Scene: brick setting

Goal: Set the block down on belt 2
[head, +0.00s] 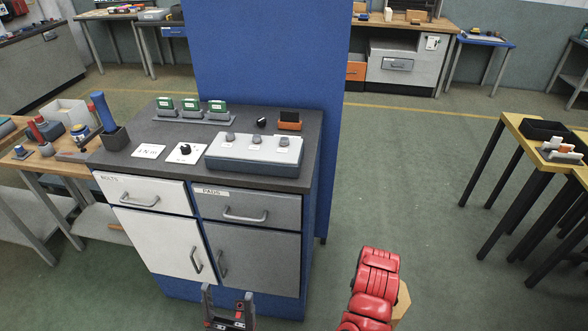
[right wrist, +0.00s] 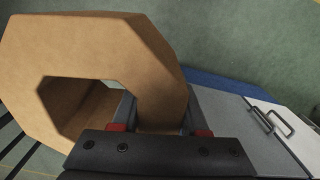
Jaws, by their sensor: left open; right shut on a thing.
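The block (right wrist: 150,42) is a tan, angular piece with a large opening through it, and it fills much of the right wrist view. My right gripper (right wrist: 160,126) is shut on one wall of the block, with a finger on either side. In the head view a small tan part of the block (head: 403,301) shows beside my red right arm, which hides the rest and the right gripper. My left gripper (head: 229,300) is open and empty at the bottom, in front of the cabinet. I cannot make out any belt marked 2.
A grey-topped cabinet (head: 140,168) with drawers stands ahead, against a blue panel (head: 265,60). A yellow-edged table (head: 512,127) with a black tray (head: 545,130) stands at the right. Green floor between the cabinet and this table is clear.

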